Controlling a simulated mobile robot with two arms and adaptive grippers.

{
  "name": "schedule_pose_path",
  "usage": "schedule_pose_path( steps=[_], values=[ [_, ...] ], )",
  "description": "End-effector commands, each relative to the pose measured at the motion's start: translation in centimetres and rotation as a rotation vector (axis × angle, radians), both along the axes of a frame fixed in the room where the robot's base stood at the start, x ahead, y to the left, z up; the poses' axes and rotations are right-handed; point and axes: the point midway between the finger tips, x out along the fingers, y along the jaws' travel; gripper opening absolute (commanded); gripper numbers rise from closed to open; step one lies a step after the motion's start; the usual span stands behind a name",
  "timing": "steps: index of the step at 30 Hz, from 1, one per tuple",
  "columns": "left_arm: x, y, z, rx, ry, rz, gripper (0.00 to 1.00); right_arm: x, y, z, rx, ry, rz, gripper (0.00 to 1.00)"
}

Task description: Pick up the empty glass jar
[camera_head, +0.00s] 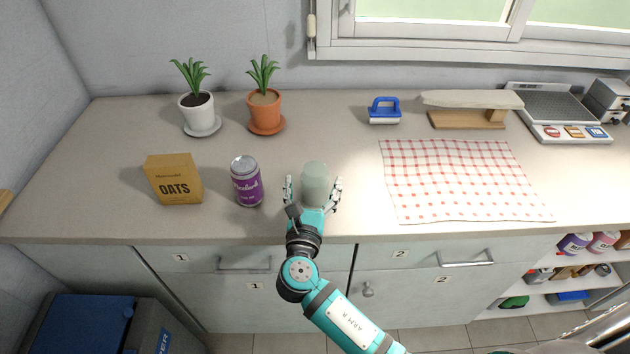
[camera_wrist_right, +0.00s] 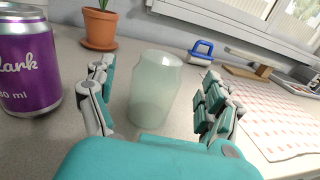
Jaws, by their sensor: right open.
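The empty glass jar (camera_head: 314,181) is pale green and translucent. It stands upright on the counter near the front edge, right of the purple can. In the right wrist view the jar (camera_wrist_right: 156,88) stands between my fingers, with a visible gap on both sides. My right gripper (camera_head: 313,190) is open, with one finger to the left of the jar and the others to its right. In the wrist view the gripper's fingers (camera_wrist_right: 155,98) do not appear to touch the jar. My left gripper is not in view.
The purple can (camera_head: 246,182) stands close on the left, with the oats box (camera_head: 174,180) beyond it. Two potted plants (camera_head: 264,108) stand behind. A blue-handled brush (camera_head: 384,111) and a checked cloth (camera_head: 462,180) lie to the right. The counter behind the jar is clear.

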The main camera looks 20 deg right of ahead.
Motion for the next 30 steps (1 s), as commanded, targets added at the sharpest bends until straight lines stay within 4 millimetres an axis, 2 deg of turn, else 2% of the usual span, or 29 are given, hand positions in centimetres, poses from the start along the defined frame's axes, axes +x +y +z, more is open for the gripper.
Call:
schedule_pose_path(
  steps=[5,9,18,30],
  values=[
    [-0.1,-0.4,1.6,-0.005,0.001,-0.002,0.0,2.4,-1.2,1.2,-0.003,-0.002,-0.002,0.85],
    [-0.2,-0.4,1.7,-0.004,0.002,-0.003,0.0,4.0,-1.8,0.9,-0.004,-0.001,0.0,0.85],
    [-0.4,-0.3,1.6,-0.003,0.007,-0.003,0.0,4.4,-2.1,0.7,0.0,0.0,0.0,0.85],
    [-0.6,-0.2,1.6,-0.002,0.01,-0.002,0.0,4.3,-2.0,0.7,0.0,0.0,0.0,0.33]
  ],
)
